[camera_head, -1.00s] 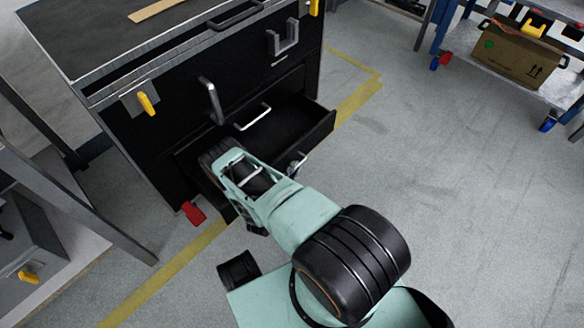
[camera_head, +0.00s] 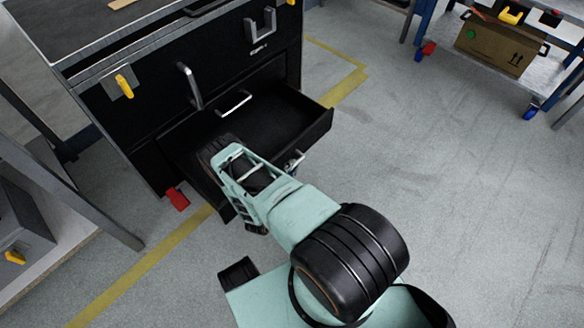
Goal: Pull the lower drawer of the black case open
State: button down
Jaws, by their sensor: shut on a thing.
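The black case (camera_head: 135,110) stands at the upper left. Its lower drawer (camera_head: 285,120) is pulled well out, with its dark, empty-looking inside showing. A light metal handle (camera_head: 296,160) shows in part at the drawer's front, beside my arm. My gripper (camera_head: 257,228) is at the drawer's front, pointing down and mostly hidden under my own wrist. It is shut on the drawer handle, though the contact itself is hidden.
Another light handle (camera_head: 234,103) is on the case face above the open drawer. A red caster lever (camera_head: 177,199) is at the case's foot. A bench (camera_head: 70,200) stands at the left. A shelf with a cardboard box (camera_head: 495,48) is at upper right. The floor to the right is clear.

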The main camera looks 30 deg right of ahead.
jog(key=shift+d, duration=0.1)
jog(key=c, duration=2)
grip_release()
jog(key=shift+o, duration=0.2)
notch_tip(320, 180, up, 10)
jog(key=shift+r, duration=0.1)
